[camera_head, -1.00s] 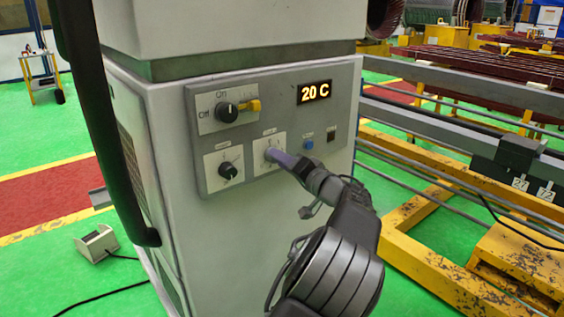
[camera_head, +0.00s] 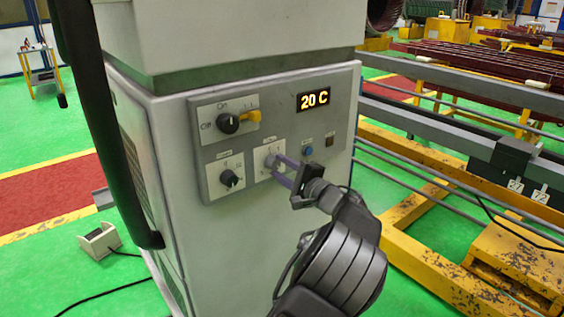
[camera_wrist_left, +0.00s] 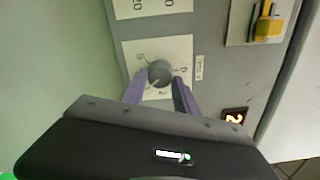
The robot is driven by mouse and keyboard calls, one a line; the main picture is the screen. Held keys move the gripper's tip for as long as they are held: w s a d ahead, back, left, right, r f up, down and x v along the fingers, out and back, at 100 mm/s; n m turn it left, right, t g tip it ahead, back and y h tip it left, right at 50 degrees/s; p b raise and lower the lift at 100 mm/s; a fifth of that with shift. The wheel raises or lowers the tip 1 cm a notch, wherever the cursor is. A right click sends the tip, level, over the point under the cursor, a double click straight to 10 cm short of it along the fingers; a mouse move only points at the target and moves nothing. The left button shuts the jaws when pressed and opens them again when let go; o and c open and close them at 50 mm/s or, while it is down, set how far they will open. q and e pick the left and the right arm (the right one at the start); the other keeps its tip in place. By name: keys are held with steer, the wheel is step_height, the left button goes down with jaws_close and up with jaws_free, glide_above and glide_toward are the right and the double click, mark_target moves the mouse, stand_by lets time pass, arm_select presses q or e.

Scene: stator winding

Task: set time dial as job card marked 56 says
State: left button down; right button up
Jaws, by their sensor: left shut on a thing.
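The time dial is a round grey knob (camera_wrist_left: 160,73) on a white scale plate (camera_wrist_left: 182,48), the right one of the two lower dials on the panel. My left gripper (camera_wrist_left: 160,82) is shut on this knob, one purple finger on each side. In the head view the gripper (camera_head: 275,167) reaches the dial from the lower right and partly hides it. The knob's pointer and setting cannot be read. My right gripper is not in view. No job card marked 56 can be made out.
The left lower dial (camera_head: 230,178), On/Off switch (camera_head: 228,123), yellow lever (camera_head: 253,115) and blue button (camera_head: 307,151) are close by. The display (camera_head: 313,100) reads 20 C. Dark holder with number tags (camera_head: 512,158) stands on the rail at right.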

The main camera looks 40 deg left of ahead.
arm_select(q)
steer(key=m+p, duration=0.3)
steer(key=shift+r+m, duration=0.2)
steer(key=shift+m, duration=0.1)
steer(key=shift+f+m+p, duration=0.25)
steer(key=shift+m+p, duration=0.8)
steer(key=shift+m, duration=0.35)
steer(key=c, duration=0.9)
jaws_free()
steer(key=shift+c, duration=0.2)
steer(key=shift+d, duration=0.1)
steer(key=b+v, duration=0.1)
steer(key=v, duration=0.6)
steer(key=shift+d, duration=0.3)
steer(key=shift+s, duration=0.1)
